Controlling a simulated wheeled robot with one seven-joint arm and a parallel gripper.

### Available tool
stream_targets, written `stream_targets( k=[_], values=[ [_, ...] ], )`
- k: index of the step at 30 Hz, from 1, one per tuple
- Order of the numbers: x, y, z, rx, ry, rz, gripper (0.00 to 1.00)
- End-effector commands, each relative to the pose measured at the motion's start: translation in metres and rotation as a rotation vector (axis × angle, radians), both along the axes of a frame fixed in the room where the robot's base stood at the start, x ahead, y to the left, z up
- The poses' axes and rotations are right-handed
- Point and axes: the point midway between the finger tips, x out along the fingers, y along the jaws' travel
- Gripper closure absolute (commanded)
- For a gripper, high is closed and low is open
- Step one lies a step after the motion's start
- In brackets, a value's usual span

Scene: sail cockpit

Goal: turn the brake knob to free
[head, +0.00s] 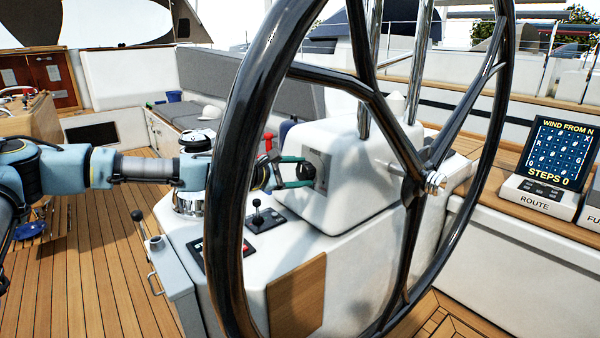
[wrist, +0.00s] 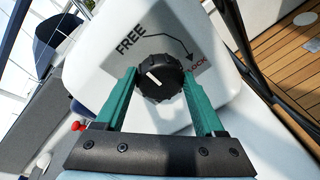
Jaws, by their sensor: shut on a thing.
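A curved arrow runs between the two words. My gripper (wrist: 159,75) has one green finger on each side of the knob and is shut on it. In the head view my gripper (head: 300,172) is seen past the wheel rim.
A large dark steering wheel (head: 232,130) stands in front of the pedestal (head: 350,150), close to my wrist. A small joystick (head: 256,218), a red lever (head: 268,140) and a winch (head: 197,142) are near my arm. Wooden deck (head: 90,280) lies open at the left.

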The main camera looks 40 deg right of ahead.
Motion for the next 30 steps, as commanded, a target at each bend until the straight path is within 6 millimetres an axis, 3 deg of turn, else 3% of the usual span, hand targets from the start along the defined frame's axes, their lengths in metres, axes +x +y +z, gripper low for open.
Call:
stream_targets(
  k=[19, 20, 27, 30],
  values=[
    [0.001, 0.0007, -0.002, 0.006, 0.054, 0.007, 0.85],
    [0.0011, 0.0007, -0.002, 0.006, 0.054, 0.007, 0.28],
    [0.0006, 0.0004, -0.0012, 0.005, 0.052, 0.005, 0.01],
    [0.0006, 0.0003, -0.0008, 0.005, 0.051, 0.005, 0.0]
  ],
)
